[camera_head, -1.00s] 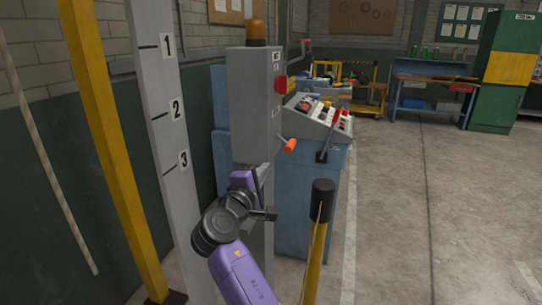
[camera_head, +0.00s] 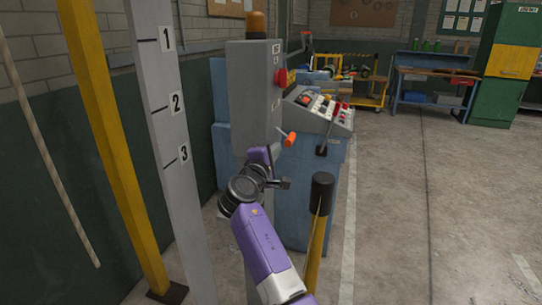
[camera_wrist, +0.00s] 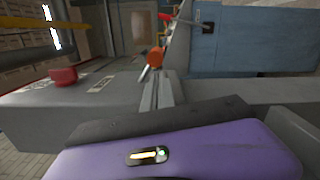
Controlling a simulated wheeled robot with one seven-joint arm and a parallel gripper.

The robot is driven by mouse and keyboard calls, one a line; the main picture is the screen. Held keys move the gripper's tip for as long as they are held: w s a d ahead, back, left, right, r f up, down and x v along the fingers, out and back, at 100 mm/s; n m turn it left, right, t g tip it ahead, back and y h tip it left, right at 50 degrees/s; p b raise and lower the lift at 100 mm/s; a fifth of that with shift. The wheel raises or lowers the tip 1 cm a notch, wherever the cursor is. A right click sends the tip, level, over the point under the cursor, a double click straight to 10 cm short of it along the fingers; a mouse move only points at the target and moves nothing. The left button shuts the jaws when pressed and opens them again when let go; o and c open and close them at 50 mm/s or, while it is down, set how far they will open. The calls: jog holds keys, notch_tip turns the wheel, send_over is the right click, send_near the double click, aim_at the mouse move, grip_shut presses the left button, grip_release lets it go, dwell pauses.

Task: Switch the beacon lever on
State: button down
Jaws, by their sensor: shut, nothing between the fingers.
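The beacon (camera_head: 256,24) is an amber dome on top of a tall grey cabinet (camera_head: 250,90). The lever (camera_head: 290,139), with an orange knob, sticks out of the cabinet's right side, low down; whether it is on or off I cannot tell. In the wrist view the orange knob (camera_wrist: 155,57) and a short metal shaft show just beyond my fingers. My gripper (camera_head: 278,149) is shut and empty, close below the lever in the head view. The wrist view shows the fingers (camera_wrist: 166,80) together, pointing toward the knob; whether they touch the lever I cannot tell.
A red knob (camera_head: 281,77) sits higher on the cabinet. A blue console (camera_head: 316,185) with a sloped control panel stands behind it. A yellow post with a black top (camera_head: 322,188) stands right of my arm. A numbered grey post (camera_head: 178,150) is at left. Open floor lies right.

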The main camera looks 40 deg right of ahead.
jog(key=shift+w+d, duration=0.15)
jog(key=shift+d, duration=0.15)
jog(key=shift+s+d+r+n+p, duration=0.15)
jog(key=shift+s+r+n+p, duration=0.1)
jog(key=shift+n+p, duration=0.65)
jog(key=r+n+p, duration=0.1)
jog(key=n+p, duration=0.2)
jog(key=p, duration=0.1)
jog(key=s+r+n+p, duration=0.1)
jog(key=n+p, duration=0.2)
jog(key=p, duration=0.1)
jog(key=d+r+n+p, duration=0.1)
jog(key=n+p, duration=0.1)
jog(key=p, duration=0.2)
jog(key=shift+s+d+r+n+t, duration=0.1)
jog(key=shift+s+r+n+t, duration=0.2)
jog(key=shift+n+t, duration=0.1)
jog(key=shift+w+f, duration=0.1)
jog(key=shift+f, duration=0.05)
